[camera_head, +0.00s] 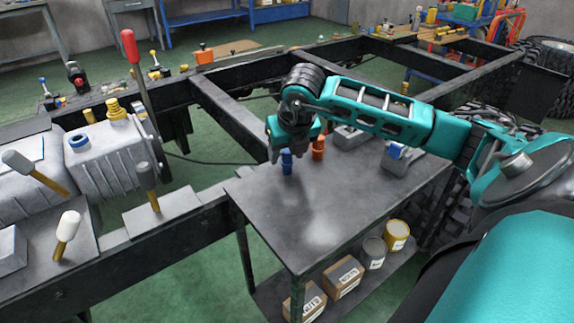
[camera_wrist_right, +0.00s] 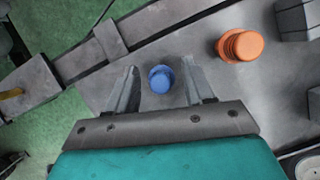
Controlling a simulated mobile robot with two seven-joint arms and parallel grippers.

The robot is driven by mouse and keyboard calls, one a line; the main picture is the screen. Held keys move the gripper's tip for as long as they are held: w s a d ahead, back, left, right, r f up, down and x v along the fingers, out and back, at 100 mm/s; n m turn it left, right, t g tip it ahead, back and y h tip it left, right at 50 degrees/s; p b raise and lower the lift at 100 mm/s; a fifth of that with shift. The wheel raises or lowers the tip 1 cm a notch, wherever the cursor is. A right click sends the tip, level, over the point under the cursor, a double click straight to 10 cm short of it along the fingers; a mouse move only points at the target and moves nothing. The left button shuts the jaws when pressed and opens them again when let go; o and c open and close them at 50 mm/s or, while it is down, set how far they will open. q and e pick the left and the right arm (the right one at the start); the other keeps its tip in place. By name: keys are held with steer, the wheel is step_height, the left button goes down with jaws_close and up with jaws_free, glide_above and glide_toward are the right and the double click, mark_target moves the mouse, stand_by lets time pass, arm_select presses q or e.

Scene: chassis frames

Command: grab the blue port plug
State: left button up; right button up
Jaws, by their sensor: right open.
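The blue port plug (camera_head: 287,162) stands on the dark grey table (camera_head: 325,220), near its far left edge. In the right wrist view the blue plug (camera_wrist_right: 161,79) sits between the two fingers of my right gripper (camera_wrist_right: 162,88), with a gap on each side. My right gripper (camera_head: 290,148) is open, pointing down right over the plug. In the head view the gripper and wrist hide part of the plug's top. My left gripper is not in view.
An orange plug (camera_head: 318,148) stands just right of the blue one; it also shows in the wrist view (camera_wrist_right: 240,46). Grey blocks (camera_head: 349,137) lie behind it. A grey block with a blue top (camera_head: 401,156) is farther right. The table's front half is clear. The black chassis frame (camera_head: 225,112) runs behind.

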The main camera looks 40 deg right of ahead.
steer(key=shift+c, duration=0.2)
jaws_close()
steer(key=shift+r, duration=0.15)
